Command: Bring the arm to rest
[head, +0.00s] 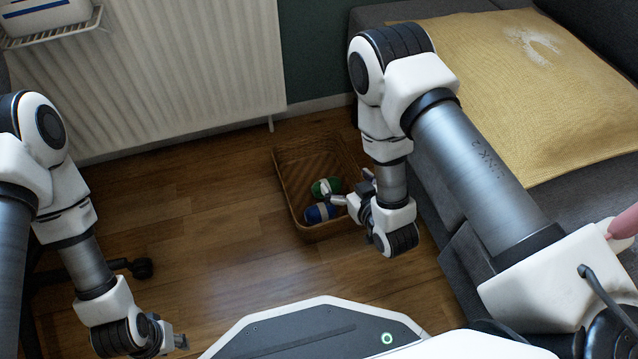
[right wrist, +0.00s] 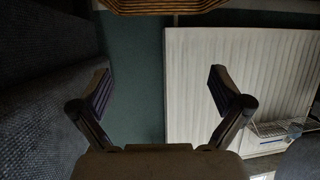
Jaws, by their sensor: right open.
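My right arm reaches down from the right in the head view. My right gripper (head: 349,188) is over or beside the right part of the wicker basket (head: 285,190); its exact height cannot be told. In the right wrist view my right gripper (right wrist: 160,85) has its two fingers wide apart with nothing between them. My left arm hangs at the left of the head view. My left gripper (head: 178,342) is at the bottom edge above the floor, seen side-on, and its jaw opening is unclear.
The basket holds a green-and-white item (head: 326,187) and a blue-and-white item (head: 320,212). A grey sofa (head: 428,197) with a yellow blanket (head: 540,100) stands right of the basket, close to my right arm. A white radiator (head: 200,60) lines the wall.

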